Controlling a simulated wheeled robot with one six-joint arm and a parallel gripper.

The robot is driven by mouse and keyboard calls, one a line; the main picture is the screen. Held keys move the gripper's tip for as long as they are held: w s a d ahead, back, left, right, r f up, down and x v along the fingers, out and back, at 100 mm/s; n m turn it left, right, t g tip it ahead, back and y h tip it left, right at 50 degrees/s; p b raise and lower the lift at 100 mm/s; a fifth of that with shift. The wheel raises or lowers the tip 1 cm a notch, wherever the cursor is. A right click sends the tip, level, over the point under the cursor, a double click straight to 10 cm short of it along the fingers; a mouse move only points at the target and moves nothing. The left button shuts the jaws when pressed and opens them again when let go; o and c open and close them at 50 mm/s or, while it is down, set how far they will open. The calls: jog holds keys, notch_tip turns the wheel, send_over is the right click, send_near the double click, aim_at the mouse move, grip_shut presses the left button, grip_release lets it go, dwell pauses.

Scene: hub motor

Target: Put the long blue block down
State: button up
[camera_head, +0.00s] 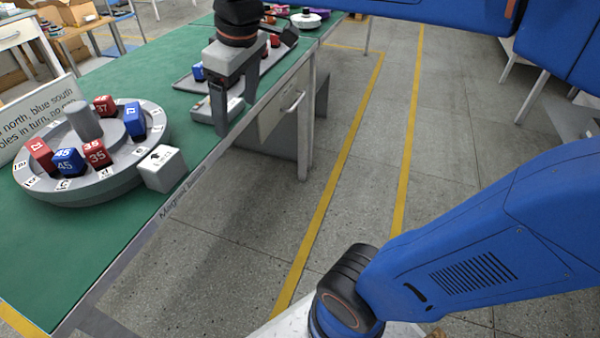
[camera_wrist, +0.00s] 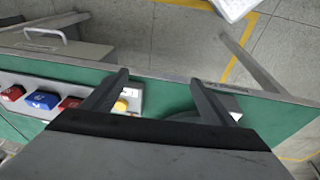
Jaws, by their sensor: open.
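My gripper (camera_head: 238,105) is open and empty above the front edge of the green bench. In the wrist view its two fingers (camera_wrist: 160,78) are spread with nothing between them. A tall blue block (camera_head: 132,119) stands on the grey round stand at left, well apart from my gripper. Another blue block (camera_head: 198,71) lies in the grey tray behind my gripper, and a blue block (camera_wrist: 42,100) shows in the tray in the wrist view. I cannot tell for sure which is the long one. No block is in my jaws.
The round stand (camera_head: 90,188) also carries several red and blue numbered blocks around a grey post (camera_head: 84,121). A white box (camera_head: 162,168) stands at its right. A yellow button (camera_wrist: 121,106) is near my left finger. The bench surface (camera_head: 150,85) has bare green areas.

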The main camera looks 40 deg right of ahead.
jog(key=s+d+f+m+t, duration=0.1)
jog(key=s+d+f+m, duration=0.2)
jog(key=s+f, duration=0.2)
jog(key=s+d+f+m+t, duration=0.1)
jog(key=s+d+f+m, duration=0.2)
jog(key=s+f, duration=0.3)
notch_tip(320, 180, down, 3)
jog(key=shift+s+d+r+m+h, duration=0.1)
jog(key=shift+s+d+m+h, duration=0.2)
jog(key=shift+d, duration=0.35)
jog(key=shift+w, duration=0.1)
jog(key=shift+c, duration=0.3)
dwell(0.5)
